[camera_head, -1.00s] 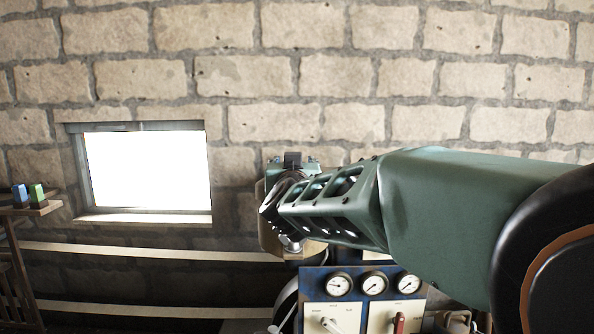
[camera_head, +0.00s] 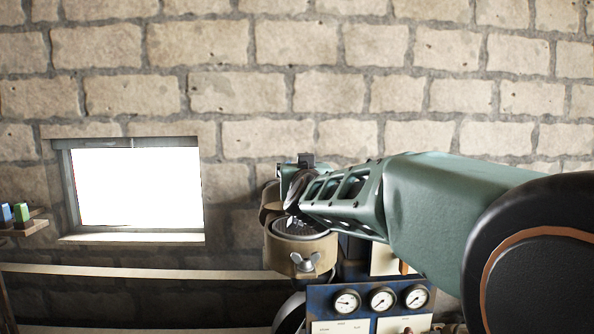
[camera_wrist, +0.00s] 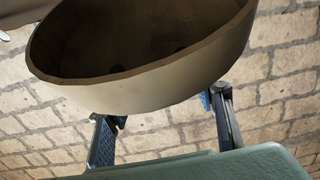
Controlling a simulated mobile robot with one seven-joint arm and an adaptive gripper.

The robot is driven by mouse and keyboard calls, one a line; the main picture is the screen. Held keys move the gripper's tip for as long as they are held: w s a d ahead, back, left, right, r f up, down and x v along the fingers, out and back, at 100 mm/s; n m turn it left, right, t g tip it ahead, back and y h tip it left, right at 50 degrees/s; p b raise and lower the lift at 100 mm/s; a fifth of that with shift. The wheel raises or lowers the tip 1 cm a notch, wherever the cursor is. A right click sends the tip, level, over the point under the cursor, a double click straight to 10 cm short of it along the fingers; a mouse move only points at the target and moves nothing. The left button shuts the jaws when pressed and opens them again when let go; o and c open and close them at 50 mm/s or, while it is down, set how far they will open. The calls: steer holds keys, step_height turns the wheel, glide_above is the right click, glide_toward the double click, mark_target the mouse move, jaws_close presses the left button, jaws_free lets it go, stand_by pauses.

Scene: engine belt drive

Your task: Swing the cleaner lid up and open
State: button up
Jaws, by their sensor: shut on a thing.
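The cleaner (camera_head: 300,250) is a round tan housing with a wing nut on its front, above the gauge panel in the head view. Its top is open and a dark ribbed inside shows. The lid (camera_head: 268,198) shows as a tan edge behind and left of the housing, tilted up, mostly hidden by my arm. In the wrist view the lid (camera_wrist: 150,95) is a hollow tan bowl across the upper part. My gripper (camera_wrist: 163,110) is shut on the lid; its two blue-padded fingers reach the lid's lower side, and their contact is partly hidden.
A blue panel (camera_head: 322,300) with dials stands below the cleaner. A stone wall (camera_head: 330,90) with a bright window (camera_head: 137,187) is behind. A shelf (camera_head: 30,228) with small coloured blocks is at far left.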

steer(key=w+r+p, duration=0.1)
steer(key=w+r, duration=0.1)
steer(key=shift+w+r+p, duration=0.25)
steer(key=shift+w+p, duration=0.05)
steer(key=shift+p, duration=0.1)
jaws_close()
steer(key=shift+w, duration=0.15)
steer(key=shift+f, duration=0.2)
stand_by(0.3)
steer(key=o, duration=1.8)
jaws_free()
steer(key=shift+a+f, duration=0.1)
steer(key=shift+f, duration=0.1)
steer(key=shift+c, duration=0.2)
step_height(320, 180, up, 10)
steer(key=shift+c, duration=0.7)
